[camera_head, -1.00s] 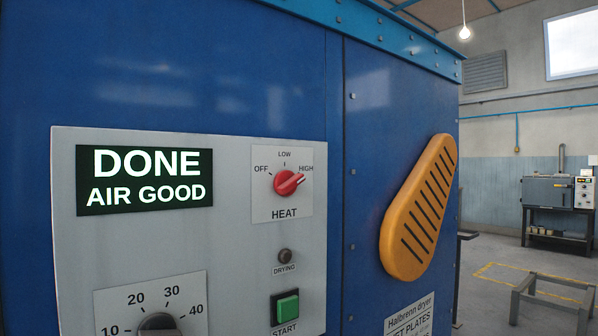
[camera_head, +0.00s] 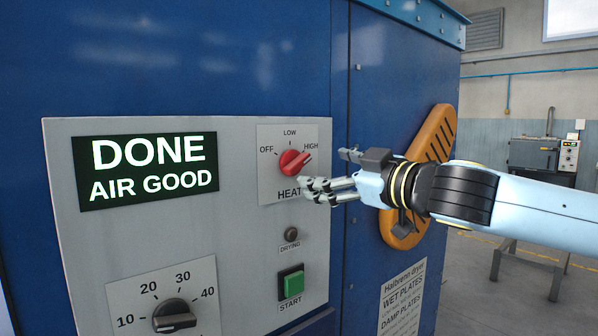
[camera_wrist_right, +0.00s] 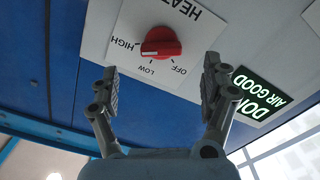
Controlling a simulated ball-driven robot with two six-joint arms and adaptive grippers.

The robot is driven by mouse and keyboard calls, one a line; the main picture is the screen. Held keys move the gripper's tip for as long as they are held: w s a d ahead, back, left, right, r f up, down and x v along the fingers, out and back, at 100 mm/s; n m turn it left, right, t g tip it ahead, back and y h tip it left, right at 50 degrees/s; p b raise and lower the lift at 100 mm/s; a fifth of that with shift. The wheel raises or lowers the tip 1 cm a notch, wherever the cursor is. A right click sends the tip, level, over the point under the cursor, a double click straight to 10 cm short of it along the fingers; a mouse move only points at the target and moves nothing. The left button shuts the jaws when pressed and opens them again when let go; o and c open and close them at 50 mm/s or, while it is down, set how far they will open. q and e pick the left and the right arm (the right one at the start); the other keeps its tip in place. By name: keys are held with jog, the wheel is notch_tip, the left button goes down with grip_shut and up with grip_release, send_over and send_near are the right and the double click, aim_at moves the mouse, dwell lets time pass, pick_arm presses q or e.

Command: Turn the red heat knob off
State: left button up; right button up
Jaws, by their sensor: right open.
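The red heat knob (camera_head: 293,162) sits on a white plate marked OFF, LOW and HIGH on the grey control panel (camera_head: 240,240). Its pointer is turned toward HIGH. My right gripper (camera_head: 328,172) is just to the right of the knob and slightly below it, apart from it. In the right wrist view the knob (camera_wrist_right: 161,42) appears upside down, ahead of and between the two spread fingers of the gripper (camera_wrist_right: 160,90). The gripper is open and empty. My left gripper is not in view.
The display (camera_head: 145,168) reads DONE, AIR GOOD. Below the knob are a DRYING lamp (camera_head: 291,234) and a green START button (camera_head: 292,285). A black timer dial (camera_head: 174,316) is lower left.

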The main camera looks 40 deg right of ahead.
aim_at(302, 166)
jog(key=w, duration=0.5)
jog(key=w+a, duration=0.1)
jog(key=w, duration=0.2)
jog(key=shift+w, duration=0.35)
jog(key=c, duration=1.2)
